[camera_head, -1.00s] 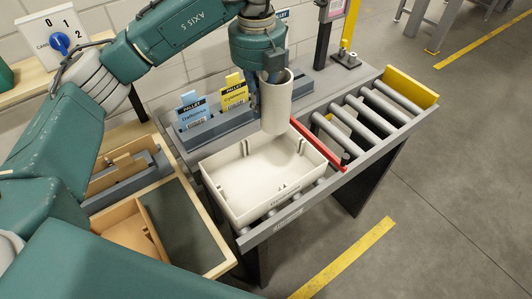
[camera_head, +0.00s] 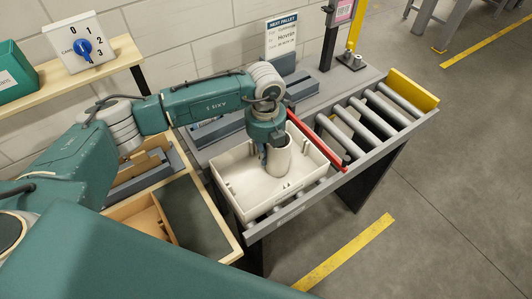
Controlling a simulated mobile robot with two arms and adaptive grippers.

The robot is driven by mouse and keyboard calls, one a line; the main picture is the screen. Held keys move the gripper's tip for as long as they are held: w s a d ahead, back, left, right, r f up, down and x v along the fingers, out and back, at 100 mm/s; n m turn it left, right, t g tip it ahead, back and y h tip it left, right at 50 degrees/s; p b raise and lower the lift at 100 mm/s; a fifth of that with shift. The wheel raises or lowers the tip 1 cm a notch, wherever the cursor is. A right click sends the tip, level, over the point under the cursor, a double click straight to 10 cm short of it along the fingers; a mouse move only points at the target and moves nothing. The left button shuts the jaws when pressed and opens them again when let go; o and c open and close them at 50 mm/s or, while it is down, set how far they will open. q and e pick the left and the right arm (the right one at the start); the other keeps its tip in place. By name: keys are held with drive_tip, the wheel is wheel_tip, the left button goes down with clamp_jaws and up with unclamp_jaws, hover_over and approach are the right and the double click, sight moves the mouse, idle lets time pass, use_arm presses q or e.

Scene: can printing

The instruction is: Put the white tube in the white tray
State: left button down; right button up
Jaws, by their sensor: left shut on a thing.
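The white tube (camera_head: 280,161) is upright inside the white tray (camera_head: 237,205), a little right of the tray's middle. I cannot tell whether its lower end touches the tray floor. My left gripper (camera_head: 265,150) reaches down from above and is shut on the tube's left wall near its upper rim. The gripper and wrist hide part of the tube's rim and the tray's far side. The tray sits on the near part of the roller conveyor. My right gripper is not in view.
A red bar (camera_head: 316,141) lies along the tray's far right side. Bare rollers (camera_head: 367,126) run right to a yellow end stop (camera_head: 413,91). A sign (camera_head: 281,36) stands behind. A wooden bench with an open box (camera_head: 142,219) is at left.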

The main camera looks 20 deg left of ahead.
use_arm(q)
drive_tip(key=shift+f, duration=0.2)
drive_tip(key=c, duration=2.2)
unclamp_jaws()
drive_tip(key=shift+o, duration=1.3)
drive_tip(key=shift+r, duration=0.3)
wheel_tip(320, 180, up, 12)
drive_tip(key=b, duration=0.4)
drive_tip(key=shift+b, duration=0.4)
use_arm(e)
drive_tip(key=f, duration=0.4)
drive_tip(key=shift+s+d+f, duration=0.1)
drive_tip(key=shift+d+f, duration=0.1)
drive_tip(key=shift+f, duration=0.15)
